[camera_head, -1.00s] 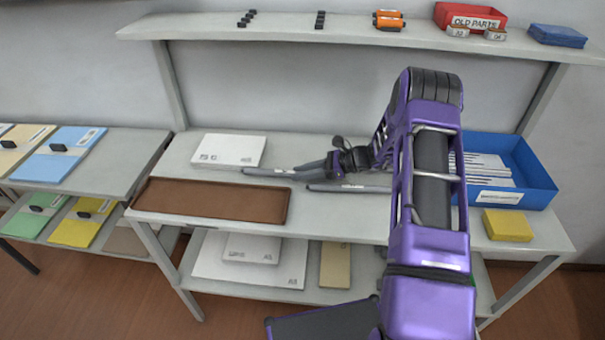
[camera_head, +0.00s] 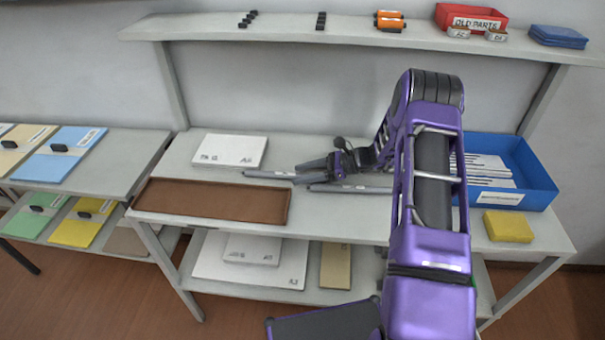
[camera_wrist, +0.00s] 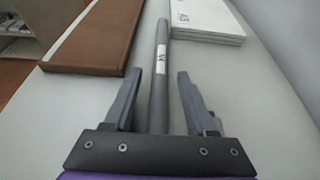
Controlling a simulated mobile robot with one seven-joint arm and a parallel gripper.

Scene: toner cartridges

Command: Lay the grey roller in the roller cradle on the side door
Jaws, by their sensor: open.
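A slim grey roller (camera_head: 262,174) with a white label lies on the table between the brown tray and a white paper stack. In the wrist view the grey roller (camera_wrist: 161,62) runs lengthwise between the fingers of my gripper (camera_wrist: 160,76). The fingers are open, one on each side, with gaps to the roller. In the head view my gripper (camera_head: 298,172) is low over the roller's right end and hides it. A second dark rod (camera_head: 345,188) lies just in front, partly beneath my gripper. I see no side door or roller cradle.
The brown tray (camera_head: 150,208) is empty at the front left. The white paper stack (camera_head: 230,150) lies behind the roller. A blue bin (camera_head: 545,185) with papers and a yellow block (camera_head: 508,226) are at the right. A shelf (camera_head: 330,33) hangs above the table.

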